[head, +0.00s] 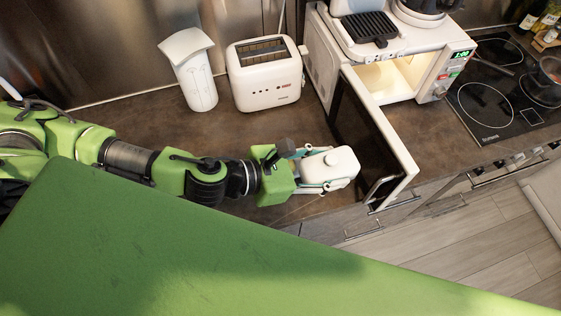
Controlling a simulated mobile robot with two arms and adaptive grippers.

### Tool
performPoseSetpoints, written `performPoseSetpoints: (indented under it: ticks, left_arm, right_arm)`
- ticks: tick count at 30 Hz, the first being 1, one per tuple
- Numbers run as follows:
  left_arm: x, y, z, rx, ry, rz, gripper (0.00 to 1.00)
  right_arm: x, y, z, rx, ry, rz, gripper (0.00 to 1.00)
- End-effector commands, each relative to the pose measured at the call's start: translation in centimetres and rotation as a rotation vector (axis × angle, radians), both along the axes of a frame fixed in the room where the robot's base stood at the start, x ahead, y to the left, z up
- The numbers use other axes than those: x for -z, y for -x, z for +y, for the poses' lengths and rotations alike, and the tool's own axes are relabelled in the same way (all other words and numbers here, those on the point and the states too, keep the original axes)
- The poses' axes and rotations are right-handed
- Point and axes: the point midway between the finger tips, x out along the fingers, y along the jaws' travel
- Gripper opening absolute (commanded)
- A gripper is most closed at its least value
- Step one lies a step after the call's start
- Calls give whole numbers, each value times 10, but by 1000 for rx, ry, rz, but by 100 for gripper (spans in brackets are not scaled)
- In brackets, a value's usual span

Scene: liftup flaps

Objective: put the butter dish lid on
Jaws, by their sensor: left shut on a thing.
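My left gripper (314,173) is shut on a white, rounded butter dish lid (335,165) with a small knob on top. The gripper's thin fingers lie along the lid's sides, near the counter's front edge and beside the open microwave door. I cannot tell whether the lid touches anything below it. The dish base cannot be made out; the lid and gripper may hide it. My right gripper is not in view.
The open microwave (385,50) has its door (385,130) swung out just right of my left gripper. A white toaster (264,73) and a white container (190,68) stand at the back. A cooktop (500,100) is at right.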

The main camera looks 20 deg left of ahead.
Motion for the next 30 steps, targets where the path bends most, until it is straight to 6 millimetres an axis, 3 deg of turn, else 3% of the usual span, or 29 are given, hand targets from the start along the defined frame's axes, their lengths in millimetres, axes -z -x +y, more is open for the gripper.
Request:
performPoseSetpoints:
  ticks: [4, 8, 17, 30]
  left_arm:
    - [6, 11, 10, 42, 1, 0, 21]
    - [13, 9, 20, 52, 0, -3, 21]
    - [47, -28, 73, 51, -3, -1, 21]
    - [93, -58, 113, 52, 3, 1, 21]
  right_arm:
    - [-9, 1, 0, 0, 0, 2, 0]
    - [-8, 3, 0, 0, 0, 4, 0]
    - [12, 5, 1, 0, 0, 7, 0]
    - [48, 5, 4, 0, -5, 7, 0]
